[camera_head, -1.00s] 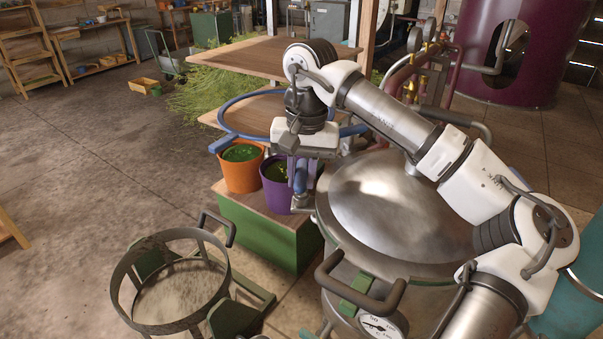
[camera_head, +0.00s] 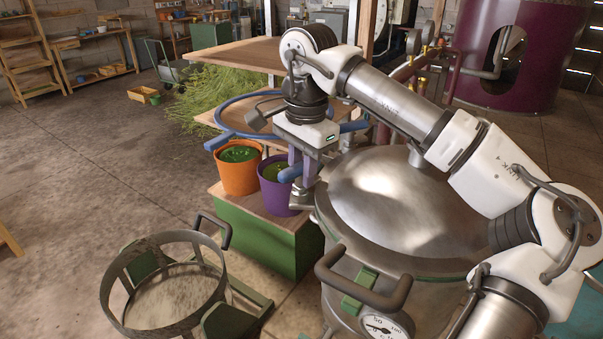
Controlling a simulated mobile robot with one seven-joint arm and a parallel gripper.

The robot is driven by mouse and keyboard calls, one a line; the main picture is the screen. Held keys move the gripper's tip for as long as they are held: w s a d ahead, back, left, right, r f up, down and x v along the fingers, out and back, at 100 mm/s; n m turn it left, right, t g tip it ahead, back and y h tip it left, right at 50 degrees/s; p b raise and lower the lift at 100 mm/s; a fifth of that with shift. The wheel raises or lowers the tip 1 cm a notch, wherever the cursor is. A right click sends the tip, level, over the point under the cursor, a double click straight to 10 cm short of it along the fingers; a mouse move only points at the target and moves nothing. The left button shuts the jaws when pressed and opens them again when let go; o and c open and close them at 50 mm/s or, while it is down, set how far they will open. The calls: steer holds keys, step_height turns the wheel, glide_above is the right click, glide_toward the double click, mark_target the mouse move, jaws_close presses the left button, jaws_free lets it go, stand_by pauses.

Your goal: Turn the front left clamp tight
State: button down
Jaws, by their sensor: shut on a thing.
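The still (camera_head: 390,195) stands at right centre with its domed steel lid on. The front left clamp is at the left edge of the lid; its blue handle (camera_head: 289,174) points left, and its metal lower part (camera_head: 301,199) sits at the rim. My gripper (camera_head: 302,172) points down over the clamp, its fingers shut on the blue handle. The fingers partly hide the handle and the clamp's upper part. How tightly the clamp grips the rim cannot be told.
Orange (camera_head: 238,170) and purple (camera_head: 278,188) buckets stand just left of the clamp on a green-sided platform (camera_head: 262,235). A dark pot handle (camera_head: 360,283) and a gauge (camera_head: 381,326) face front. A round basket (camera_head: 165,285) stands front left. Open floor lies left.

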steer(key=m+b, duration=0.1)
steer(key=m, duration=0.4)
steer(key=shift+m, duration=0.3)
steer(key=shift+s+m+h+b, duration=0.15)
steer(key=shift+m+b, duration=0.15)
steer(key=shift+m, duration=0.75)
steer(key=shift+m+h+b, duration=0.15)
steer(key=shift+m+b, duration=0.15)
steer(key=shift+m, duration=0.75)
steer(key=c, duration=1.3)
jaws_free()
steer(key=shift+r, duration=0.1)
steer(key=r, duration=0.9)
steer(key=s+r+p, duration=0.1)
steer(key=r, duration=0.3)
steer(key=shift+r, duration=0.3)
